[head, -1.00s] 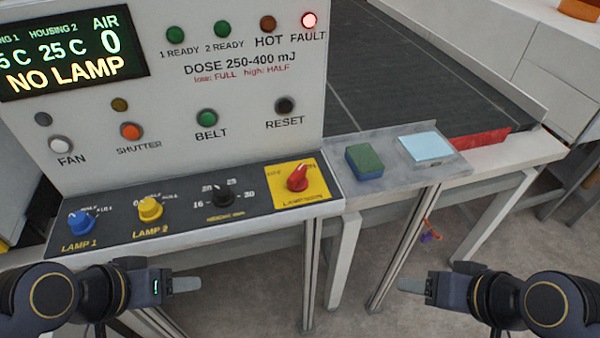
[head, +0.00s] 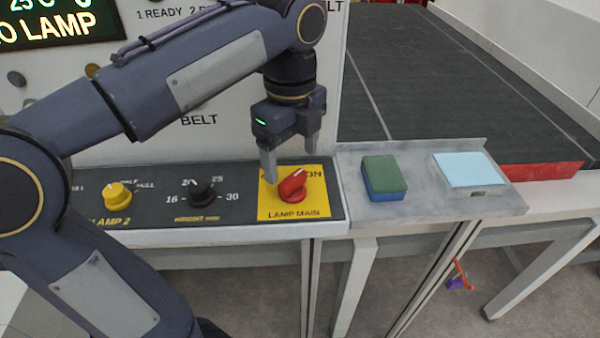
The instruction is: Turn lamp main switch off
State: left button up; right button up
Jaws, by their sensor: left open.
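The lamp main switch (head: 293,185) is a red rotary knob on a yellow plate (head: 306,206) marked LAMP MAIN, at the right end of the dark control panel in the head view. Its pointer tilts up and to the right, toward the word ON. The OFF side of the label is mostly covered by a finger. My left gripper (head: 291,162) is open, pointing down just above and behind the knob. One finger is at the knob's left, the other behind it at the right. I cannot tell whether either finger touches it. My right gripper is out of view.
A black height knob (head: 202,192) and a yellow lamp 2 knob (head: 118,195) sit left on the same panel. A green and blue sponge block (head: 384,178) and a light blue pad (head: 468,169) lie on the grey shelf to the right. The dark belt (head: 440,85) stretches behind.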

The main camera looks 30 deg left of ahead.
aim_at(292, 177)
pick_arm(q)
jog(key=shift+f, duration=2.15)
jog(key=c, duration=1)
